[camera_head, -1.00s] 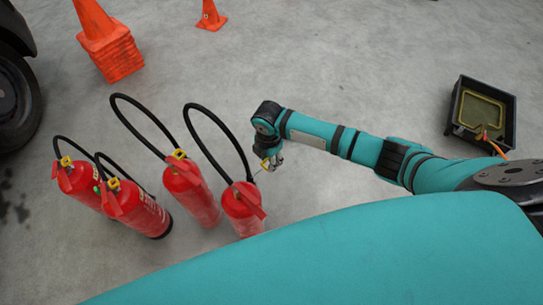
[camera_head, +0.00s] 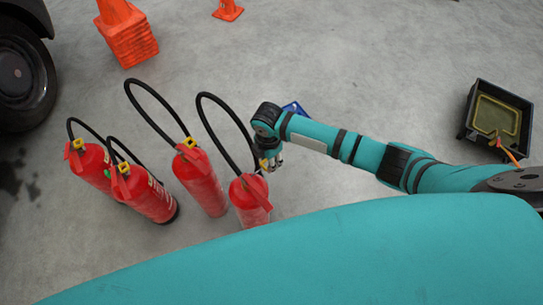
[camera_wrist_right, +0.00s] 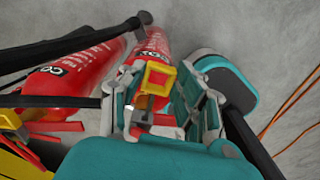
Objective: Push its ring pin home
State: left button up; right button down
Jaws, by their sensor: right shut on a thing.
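Several red extinguishers with black hoses stand in a loose row at the left of the head view. My right gripper (camera_head: 270,165) is at the head of the rightmost extinguisher (camera_head: 250,194), just to its right. In the wrist view my right gripper (camera_wrist_right: 163,105) is shut on a yellow ring pin (camera_wrist_right: 158,78), its fingers on either side of the ring. The pin's shaft and its hole are hidden, so I cannot tell how deep it sits. My left gripper is not in view.
The other extinguishers (camera_head: 200,180) stand close by on the left. Orange cones (camera_head: 128,38) and a dark wheel (camera_head: 22,75) are farther back. A black tray (camera_head: 499,115) lies at the right. A blue object (camera_head: 294,108) shows partly behind my arm. The middle floor is clear.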

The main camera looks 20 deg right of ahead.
jog(key=shift+s+a+p, duration=0.2)
jog(key=shift+s+a, duration=0.05)
jog(key=shift+a, duration=0.4)
jog(key=shift+s+a+p, duration=0.15)
jog(key=shift+s+a, duration=0.15)
jog(key=shift+a, duration=0.4)
jog(key=shift+s+a+p, duration=0.2)
jog(key=shift+s+a, duration=0.05)
jog(key=shift+a, duration=0.4)
jog(key=shift+p, duration=0.6)
dwell(0.3)
dwell(0.4)
jog(key=c, duration=0.9)
grip_release()
jog(key=shift+o, duration=0.2)
notch_tip(320, 180, up, 12)
